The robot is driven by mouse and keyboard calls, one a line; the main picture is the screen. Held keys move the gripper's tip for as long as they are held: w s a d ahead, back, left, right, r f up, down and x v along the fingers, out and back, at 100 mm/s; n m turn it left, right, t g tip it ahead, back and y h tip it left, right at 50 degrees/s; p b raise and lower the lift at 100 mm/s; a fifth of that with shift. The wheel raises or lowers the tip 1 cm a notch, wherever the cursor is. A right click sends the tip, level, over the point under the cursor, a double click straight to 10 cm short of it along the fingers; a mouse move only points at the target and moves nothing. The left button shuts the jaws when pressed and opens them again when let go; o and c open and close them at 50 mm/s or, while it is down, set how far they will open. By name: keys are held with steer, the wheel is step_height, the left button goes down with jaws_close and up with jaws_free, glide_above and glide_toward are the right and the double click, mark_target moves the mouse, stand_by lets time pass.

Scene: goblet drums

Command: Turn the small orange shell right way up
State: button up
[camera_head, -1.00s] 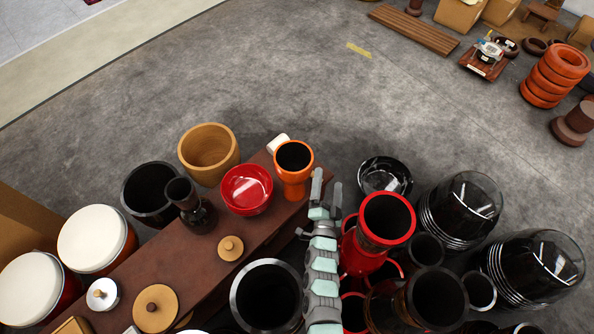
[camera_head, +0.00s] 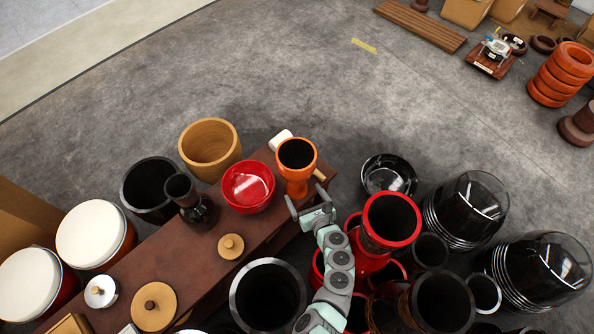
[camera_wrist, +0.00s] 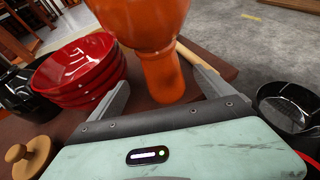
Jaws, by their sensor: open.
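The small orange shell (camera_head: 298,175) is goblet-shaped and stands upright at the far end of the dark brown bench (camera_head: 190,262). Its wide bowl with the dark opening faces up and its narrower stem is down on the bench. My gripper (camera_head: 304,194) is open at bench level on the near side of the shell. In the wrist view the orange stem (camera_wrist: 163,75) shows between the two spread fingers, with no clear contact. The top of the bowl is cut off in that view.
Stacked red bowls (camera_head: 247,187) stand close left of the shell. A light wooden stick (camera_head: 319,175) and a white object (camera_head: 281,139) lie near it. A red drum shell (camera_head: 391,222) stands right of my arm.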

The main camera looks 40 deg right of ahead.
mark_target(300, 188)
steer(key=b+x, duration=0.1)
steer(key=x, duration=0.2)
steer(key=shift+w+d+f, duration=0.15)
steer(key=shift+w+d, duration=0.05)
steer(key=shift+w, duration=0.05)
steer(key=shift+w+d+f+b, duration=0.1)
steer(key=shift+w+f+b, duration=0.3)
steer(key=shift+f+b, duration=0.1)
steer(key=b+x, duration=0.2)
steer(key=x, duration=0.1)
steer(key=shift+w+d+f, duration=0.1)
steer(key=shift+d+f, duration=0.1)
steer(key=shift+w+d, duration=0.1)
steer(key=shift+w, duration=0.2)
steer(key=shift+r, duration=0.1)
steer(key=shift+c, duration=0.4)
jaws_close()
